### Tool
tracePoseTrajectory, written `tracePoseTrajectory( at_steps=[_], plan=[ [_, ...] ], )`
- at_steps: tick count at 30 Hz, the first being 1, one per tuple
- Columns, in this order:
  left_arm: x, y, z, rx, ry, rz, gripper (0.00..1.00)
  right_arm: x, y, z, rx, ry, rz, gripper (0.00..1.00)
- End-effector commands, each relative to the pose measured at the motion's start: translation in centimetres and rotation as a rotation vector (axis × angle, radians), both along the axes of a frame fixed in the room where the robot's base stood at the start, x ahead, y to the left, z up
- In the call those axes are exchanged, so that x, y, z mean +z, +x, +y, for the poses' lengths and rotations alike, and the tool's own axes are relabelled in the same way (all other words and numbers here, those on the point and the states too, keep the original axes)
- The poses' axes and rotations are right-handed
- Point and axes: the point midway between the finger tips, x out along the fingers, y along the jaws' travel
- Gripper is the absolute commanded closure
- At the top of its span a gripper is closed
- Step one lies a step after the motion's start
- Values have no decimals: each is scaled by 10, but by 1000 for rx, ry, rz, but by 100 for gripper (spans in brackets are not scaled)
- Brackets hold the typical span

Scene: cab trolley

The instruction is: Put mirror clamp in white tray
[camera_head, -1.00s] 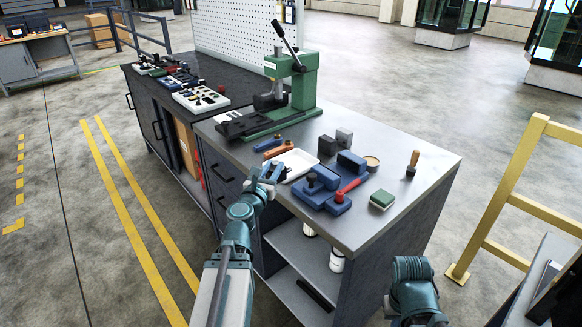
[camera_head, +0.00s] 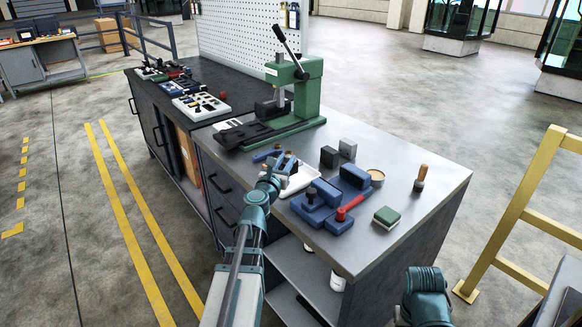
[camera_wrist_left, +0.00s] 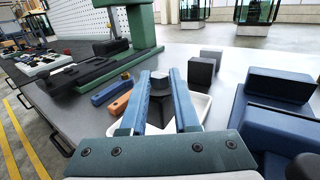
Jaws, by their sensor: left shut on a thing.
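My left gripper (camera_head: 285,162) is over the left part of the white tray (camera_head: 301,180) on the bench. In the left wrist view its two blue fingers (camera_wrist_left: 160,88) are shut on a black, blocky piece, which I take to be the mirror clamp (camera_wrist_left: 160,84). The white tray (camera_wrist_left: 203,108) shows behind and beside the fingers. The lower part of the piece is partly hidden, so I cannot tell whether it touches the tray. My right gripper is not in view; only part of that arm shows at lower right.
A blue fixture with a red handle (camera_head: 350,207) stands right of the tray. Dark blocks (camera_head: 329,157), a green-topped block (camera_head: 387,217) and a brush (camera_head: 420,178) are nearby. A green press (camera_head: 308,90) stands behind.

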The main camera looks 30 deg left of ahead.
Motion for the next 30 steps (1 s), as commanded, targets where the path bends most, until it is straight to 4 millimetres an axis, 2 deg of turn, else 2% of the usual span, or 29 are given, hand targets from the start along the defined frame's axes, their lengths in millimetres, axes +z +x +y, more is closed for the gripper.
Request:
tracePoseTrajectory(
  at_steps=[7, 9, 14, 28, 29, 30],
  plan=[
    [-3, 22, 11, 4, 0, 0, 100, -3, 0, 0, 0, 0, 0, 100],
    [-20, 17, 10, 6, 0, 0, 100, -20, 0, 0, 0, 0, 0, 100],
    [-39, 15, 11, 9, 0, 0, 100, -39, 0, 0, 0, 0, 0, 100],
    [-42, 15, 12, 10, 0, 0, 100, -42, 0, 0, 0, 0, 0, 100],
    [-41, 15, 12, 10, 0, 0, 65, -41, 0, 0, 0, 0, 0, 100],
    [-40, 15, 12, 10, 0, 0, 58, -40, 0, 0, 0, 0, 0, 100]
  ],
)
